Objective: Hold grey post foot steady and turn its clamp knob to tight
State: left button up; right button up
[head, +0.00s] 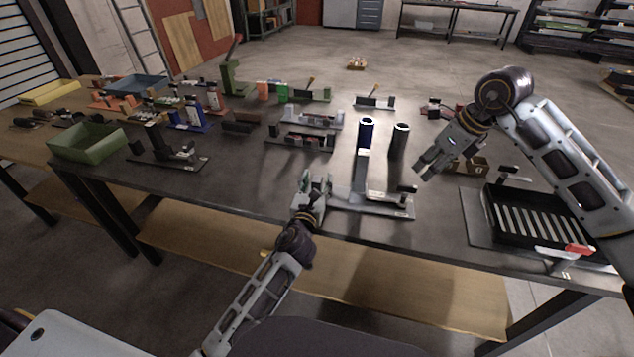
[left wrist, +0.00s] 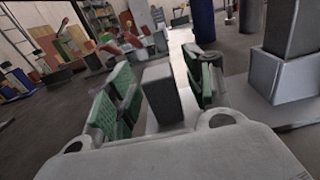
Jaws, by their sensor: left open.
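The grey post foot (head: 385,209) lies flat near the table's front edge, with an upright grey post (head: 360,178) on it. Its black clamp knob (head: 407,188) is at the right end. My left gripper (head: 313,184) is open at the foot's left end. In the left wrist view, a grey block (left wrist: 161,92) stands between its green-padded fingers (left wrist: 164,88), with gaps visible beside it. My right gripper (head: 422,172) hangs above the table, right of the post and apart from the knob. Its fingers look spread and empty.
A blue cylinder (head: 366,132) and a dark cylinder (head: 399,141) stand behind the post. A black slotted tray (head: 540,222) lies at right. A black stand (head: 162,150) and green bin (head: 88,143) are at left. Several small fixtures fill the back.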

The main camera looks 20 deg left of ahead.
pick_arm(q)
jog(key=shift+w, duration=0.15)
grip_shut()
dwell(0.4)
pick_arm(e)
jog(key=shift+c, duration=0.5)
jog(key=shift+r, duration=0.1)
